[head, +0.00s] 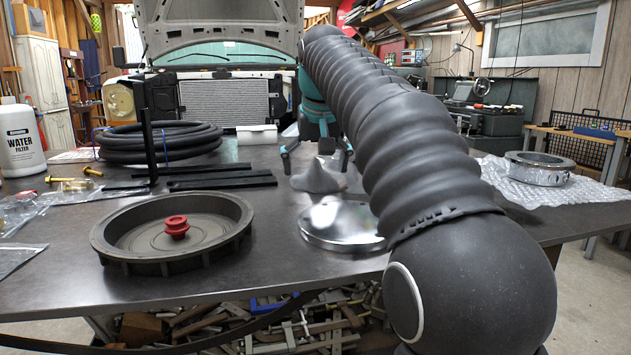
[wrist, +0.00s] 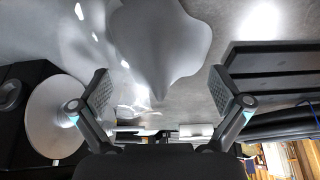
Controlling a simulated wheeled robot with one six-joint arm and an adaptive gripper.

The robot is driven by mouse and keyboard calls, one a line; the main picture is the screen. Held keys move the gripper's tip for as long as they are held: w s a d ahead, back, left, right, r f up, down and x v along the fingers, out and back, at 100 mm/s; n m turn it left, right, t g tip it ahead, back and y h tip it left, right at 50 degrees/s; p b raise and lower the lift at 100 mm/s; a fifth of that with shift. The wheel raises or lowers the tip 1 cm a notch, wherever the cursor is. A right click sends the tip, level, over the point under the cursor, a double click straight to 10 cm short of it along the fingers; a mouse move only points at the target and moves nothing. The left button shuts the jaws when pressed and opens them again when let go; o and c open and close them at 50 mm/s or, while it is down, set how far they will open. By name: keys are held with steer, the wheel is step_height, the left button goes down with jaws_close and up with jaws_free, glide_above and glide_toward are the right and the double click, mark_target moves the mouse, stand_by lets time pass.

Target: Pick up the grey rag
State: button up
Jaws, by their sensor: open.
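The grey rag (head: 318,179) lies on the dark table in a heap with a raised peak, behind the shiny round disc. In the wrist view the rag (wrist: 162,42) fills the top middle, its pointed corner towards the space between the fingers. My gripper (head: 316,160) is over the rag from behind it, pointing down with its fingers spread to either side. In the wrist view my gripper (wrist: 165,93) is open and empty, with the two pads wide apart. I cannot tell whether a fingertip touches the rag.
A shiny metal disc (head: 342,226) lies just in front of the rag. A round black tray (head: 125,242) with a red knob (head: 175,227) stands at left front. Flat black bars (head: 222,183) lie left of the rag. A coiled black hose (head: 160,143) is behind them.

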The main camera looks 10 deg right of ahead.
mark_target(316, 160)
steer(key=shift+f, duration=0.15)
steer(key=c, duration=0.9)
step_height(316, 160, up, 8)
steer(key=p, duration=0.3)
steer(key=shift+w+f+p, duration=0.1)
steer(key=shift+f+p, duration=0.1)
steer(key=shift+p, duration=0.1)
steer(key=shift+c, duration=0.2)
steer(key=shift+r, duration=1.2)
